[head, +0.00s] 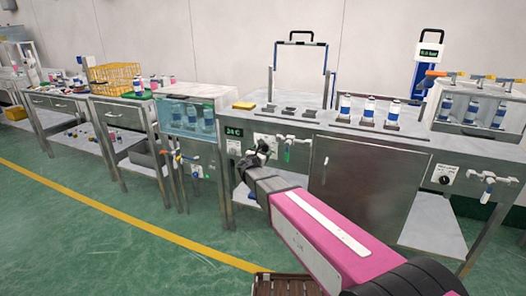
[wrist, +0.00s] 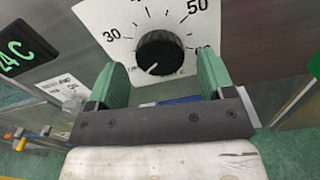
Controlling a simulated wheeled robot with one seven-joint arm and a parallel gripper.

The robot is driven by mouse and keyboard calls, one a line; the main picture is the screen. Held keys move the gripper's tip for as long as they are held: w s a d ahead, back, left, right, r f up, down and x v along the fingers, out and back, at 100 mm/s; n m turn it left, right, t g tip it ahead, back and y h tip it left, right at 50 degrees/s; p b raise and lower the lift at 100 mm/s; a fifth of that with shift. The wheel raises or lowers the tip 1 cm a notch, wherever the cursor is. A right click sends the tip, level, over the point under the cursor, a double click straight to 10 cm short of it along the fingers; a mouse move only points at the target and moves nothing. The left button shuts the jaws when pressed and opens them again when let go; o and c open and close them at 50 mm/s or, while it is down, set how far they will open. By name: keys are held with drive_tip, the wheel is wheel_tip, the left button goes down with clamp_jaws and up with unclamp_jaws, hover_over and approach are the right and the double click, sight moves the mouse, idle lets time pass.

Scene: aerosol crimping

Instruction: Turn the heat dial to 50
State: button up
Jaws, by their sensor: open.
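The heat dial is a black round knob (wrist: 160,52) on a white scale plate (wrist: 105,18) in the wrist view. The numbers 30 and 50 read clearly; others are partly cut off or hidden. The knob's white mark points to the lower left, near the low end of the scale. My gripper (wrist: 162,66) is open, with one green finger on each side of the knob's lower part. I cannot tell whether the fingers touch it. In the head view my gripper (head: 260,153) is at the bench front and hides this dial.
A green-digit display (head: 233,131) is left of the dial and reads 24 C in the wrist view (wrist: 22,48). Another dial (head: 444,179) is on the far right panel.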

drive_tip(key=shift+x, duration=1)
drive_tip(key=c, duration=0.9)
drive_tip(key=shift+m, duration=0.3)
